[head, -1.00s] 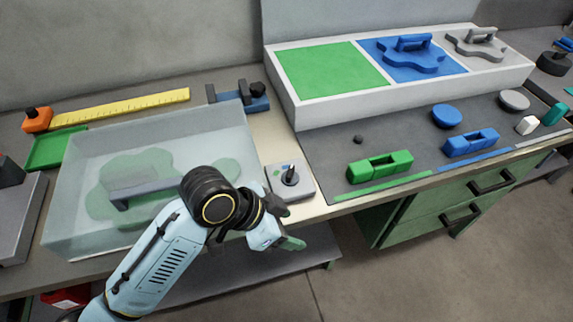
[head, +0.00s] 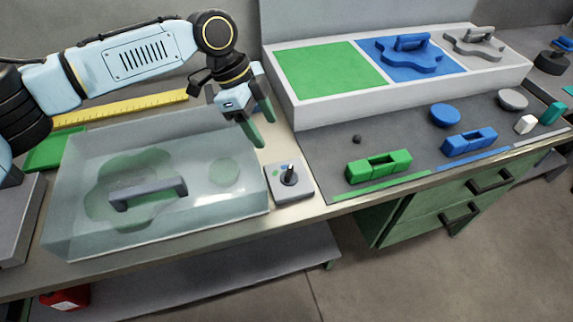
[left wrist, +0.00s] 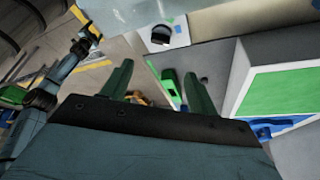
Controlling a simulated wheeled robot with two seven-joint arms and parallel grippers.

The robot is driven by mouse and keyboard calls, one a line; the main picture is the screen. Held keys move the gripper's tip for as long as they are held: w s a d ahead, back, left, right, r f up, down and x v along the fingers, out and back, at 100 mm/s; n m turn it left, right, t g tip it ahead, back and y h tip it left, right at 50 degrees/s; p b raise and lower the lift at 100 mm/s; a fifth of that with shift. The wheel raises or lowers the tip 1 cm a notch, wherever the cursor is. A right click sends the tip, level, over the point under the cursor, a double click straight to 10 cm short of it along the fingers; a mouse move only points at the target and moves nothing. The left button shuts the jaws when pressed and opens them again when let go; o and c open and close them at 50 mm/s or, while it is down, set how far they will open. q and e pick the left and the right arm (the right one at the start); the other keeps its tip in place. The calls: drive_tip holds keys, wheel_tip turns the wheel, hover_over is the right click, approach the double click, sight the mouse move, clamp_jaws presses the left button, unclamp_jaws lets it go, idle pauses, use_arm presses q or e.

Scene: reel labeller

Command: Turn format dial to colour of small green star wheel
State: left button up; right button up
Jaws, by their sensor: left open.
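The format dial (head: 289,176) is a dark knob with an upright pointer on a small grey box, right of the clear cover. Small colour marks, green among them, show on the box top behind the knob. A green star wheel (head: 130,178) shows blurred under the clear cover (head: 200,205). My left gripper (head: 260,132) is open and empty, above the bench behind the dial, fingers pointing down and apart from it. In the left wrist view the dial (left wrist: 161,34) lies beyond the fingertips, near the top.
A white tray (head: 335,113) holds a bare green field, a blue star wheel (head: 410,55) and a grey one (head: 476,43). Green (head: 379,166) and blue (head: 470,142) blocks lie on the dark mat. The bench's front edge is close to the dial.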

sight(289, 171)
use_arm(q)
drive_tip(key=x, duration=1.3)
drive_tip(key=shift+d+b, duration=0.1)
drive_tip(key=shift+b, duration=0.25)
drive_tip(key=shift+c, duration=0.3)
drive_tip(key=c, duration=0.9)
drive_tip(key=shift+s+r+n+p, duration=0.15)
drive_tip(key=shift+n+p, duration=0.15)
drive_tip(key=shift+p, duration=0.4)
drive_tip(key=n+t+p, duration=0.1)
drive_tip(key=n+p, duration=0.2)
drive_tip(key=p, duration=0.2)
drive_tip(key=n+t+p, duration=0.1)
drive_tip(key=n+p, duration=0.3)
drive_tip(key=n+t+y+p, duration=0.1)
drive_tip(key=n+t+p, duration=0.1)
drive_tip(key=p, duration=0.3)
drive_tip(key=shift+s+d+r+n+p, duration=0.15)
drive_tip(key=shift+s+n+p, duration=0.15)
drive_tip(key=shift+n, duration=0.6)
drive_tip(key=n+p, duration=0.2)
drive_tip(key=shift+n+t+y, duration=0.4)
drive_tip(key=shift+f+n+p, duration=0.25)
drive_tip(key=shift+n+p, duration=0.25)
drive_tip(key=shift+w+t, duration=0.1)
drive_tip(key=shift+t, duration=0.2)
